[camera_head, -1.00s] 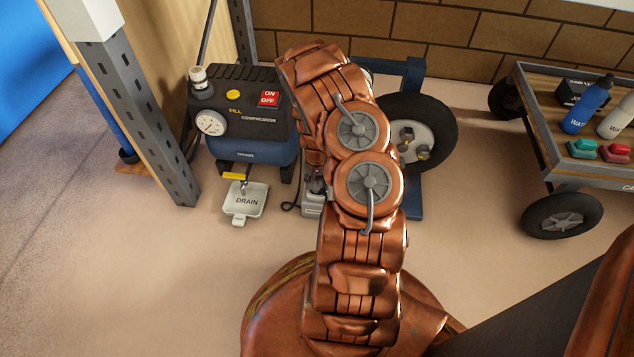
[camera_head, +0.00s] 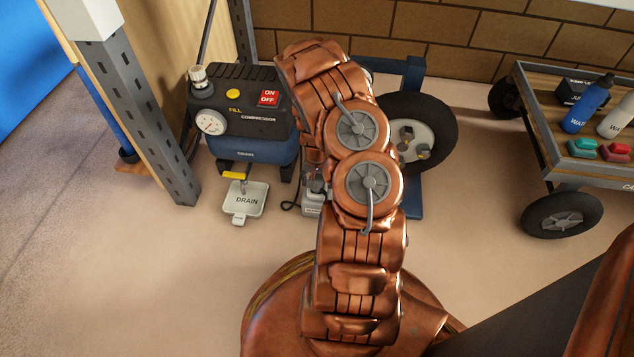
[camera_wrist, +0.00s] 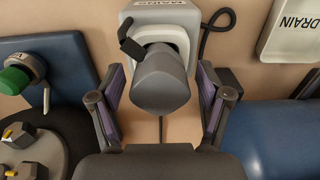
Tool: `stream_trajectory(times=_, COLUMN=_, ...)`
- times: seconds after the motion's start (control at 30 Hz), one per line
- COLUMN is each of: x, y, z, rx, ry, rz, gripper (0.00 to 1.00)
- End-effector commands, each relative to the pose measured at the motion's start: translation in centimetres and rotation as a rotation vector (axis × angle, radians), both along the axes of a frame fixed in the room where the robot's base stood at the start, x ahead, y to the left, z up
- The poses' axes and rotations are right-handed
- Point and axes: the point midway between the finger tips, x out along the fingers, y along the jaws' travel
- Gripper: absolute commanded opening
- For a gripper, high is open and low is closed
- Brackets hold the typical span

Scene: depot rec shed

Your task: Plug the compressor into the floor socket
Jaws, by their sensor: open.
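The compressor (camera_head: 245,130), a black and blue unit with a gauge and a red ON/OFF switch, stands at the left of centre in the head view. The floor socket (camera_head: 312,207) is a light grey box mostly hidden behind my arm; its end marked MAINS (camera_wrist: 165,14) shows at the top of the wrist view. A dark grey plug (camera_wrist: 160,82) stands in front of the socket's pale face in the wrist view; I cannot tell whether it is seated. My gripper (camera_wrist: 160,108) is open, one finger on each side of the plug, with gaps showing. The head view hides the gripper.
A DRAIN tray (camera_head: 246,200) lies on the floor before the compressor. A wheel (camera_head: 437,125) on a blue stand is right of my arm. A cart (camera_head: 548,160) with bottles stands right. A grey post (camera_head: 150,110) rises left. The floor at front left is clear.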

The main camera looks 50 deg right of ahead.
Motion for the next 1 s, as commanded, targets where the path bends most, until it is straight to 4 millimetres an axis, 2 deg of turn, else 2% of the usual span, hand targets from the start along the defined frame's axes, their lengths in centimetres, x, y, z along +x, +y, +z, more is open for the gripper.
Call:
stream_trajectory(times=0.7, x=0.2, y=-0.1, z=9.5, rx=-0.003, ry=-0.004, rz=0.000, gripper=0.77)
stream_trajectory(times=1.0, x=0.2, y=0.0, z=11.3, rx=0.000, ry=-0.001, rz=0.000, gripper=0.77)
